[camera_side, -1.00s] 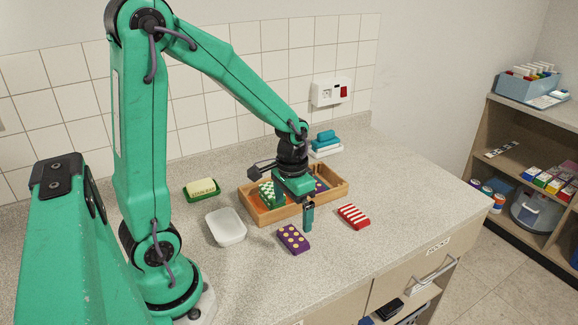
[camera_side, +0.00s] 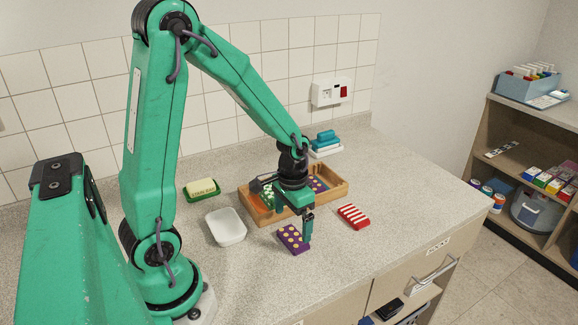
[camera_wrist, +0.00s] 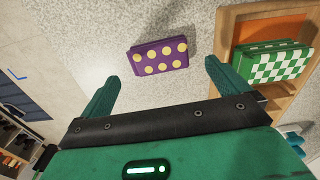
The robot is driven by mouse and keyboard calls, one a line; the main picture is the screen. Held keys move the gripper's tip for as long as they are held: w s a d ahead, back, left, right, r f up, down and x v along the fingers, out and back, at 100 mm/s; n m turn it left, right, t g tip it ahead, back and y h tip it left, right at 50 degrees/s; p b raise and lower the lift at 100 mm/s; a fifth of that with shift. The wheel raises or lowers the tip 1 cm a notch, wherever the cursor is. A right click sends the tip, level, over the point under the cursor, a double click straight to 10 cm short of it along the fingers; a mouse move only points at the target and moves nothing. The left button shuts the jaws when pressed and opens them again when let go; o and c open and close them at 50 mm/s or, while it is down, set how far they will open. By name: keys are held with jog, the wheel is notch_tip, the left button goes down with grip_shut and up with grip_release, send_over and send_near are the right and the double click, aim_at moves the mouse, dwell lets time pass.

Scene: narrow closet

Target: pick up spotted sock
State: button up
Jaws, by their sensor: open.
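The spotted sock (camera_side: 292,240) is a folded purple bundle with yellow dots, lying on the speckled counter in front of the wooden tray. In the wrist view the spotted sock (camera_wrist: 160,57) lies beyond the fingertips, roughly centred between them. My gripper (camera_side: 307,228) points down close to the sock in the side view, partly overlapping its right end. In the wrist view my gripper (camera_wrist: 160,72) has its two green fingers wide apart with nothing between them.
A wooden tray (camera_side: 262,218) behind holds a green checkered bundle (camera_wrist: 270,64) and other bundles. A red striped bundle (camera_side: 354,216) lies to the right. The counter in front is clear.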

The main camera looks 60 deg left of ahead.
aim_at(292, 236)
jog(key=shift+f, duration=2.55)
jog(key=c, duration=0.9)
